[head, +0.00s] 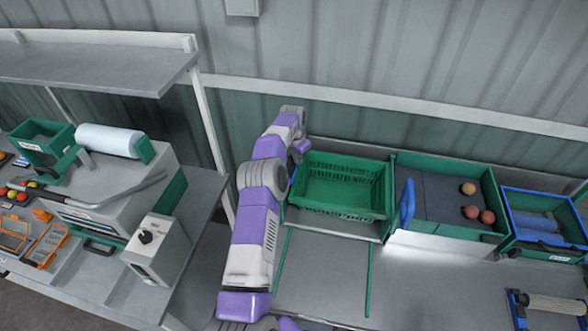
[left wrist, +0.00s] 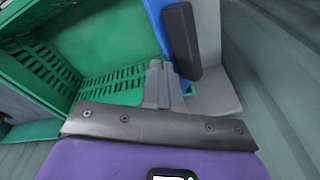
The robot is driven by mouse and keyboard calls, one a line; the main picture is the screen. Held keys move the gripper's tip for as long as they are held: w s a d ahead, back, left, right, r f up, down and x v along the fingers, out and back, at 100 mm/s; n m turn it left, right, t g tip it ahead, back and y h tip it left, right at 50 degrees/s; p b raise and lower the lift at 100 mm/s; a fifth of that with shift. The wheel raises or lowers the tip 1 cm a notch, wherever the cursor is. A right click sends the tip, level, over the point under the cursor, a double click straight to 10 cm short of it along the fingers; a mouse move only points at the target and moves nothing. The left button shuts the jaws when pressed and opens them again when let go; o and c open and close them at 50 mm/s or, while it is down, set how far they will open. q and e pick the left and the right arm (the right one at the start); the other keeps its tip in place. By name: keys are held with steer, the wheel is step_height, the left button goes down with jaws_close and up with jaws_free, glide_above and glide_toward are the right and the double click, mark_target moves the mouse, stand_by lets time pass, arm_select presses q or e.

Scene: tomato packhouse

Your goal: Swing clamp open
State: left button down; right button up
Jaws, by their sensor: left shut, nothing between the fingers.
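My left gripper (head: 301,148) is at the far left corner of the green slotted crate (head: 338,211). In the left wrist view its grey fingers (left wrist: 157,72) are shut with nothing between them. A blue clamp part with a dark grey pad (left wrist: 181,42) stands just beyond and to the right of the fingertips there. I cannot tell whether the fingers touch it. My right gripper is not in view.
A green-walled bin (head: 447,237) with a few round fruits stands right of the crate, then a blue-rimmed tray (head: 545,249). A machine with a grey box (head: 156,249) stands on the left bench. The bench in front of the crate (head: 325,275) is clear.

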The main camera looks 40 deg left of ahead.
arm_select(q)
steer(key=w+d, duration=0.2)
steer(key=d, duration=0.3)
steer(key=shift+w, duration=0.4)
steer(key=shift+a+f, duration=0.1)
steer(key=shift+f, duration=0.05)
stand_by(0.4)
step_height(320, 180, down, 5)
steer(key=b, duration=0.3)
stand_by(0.4)
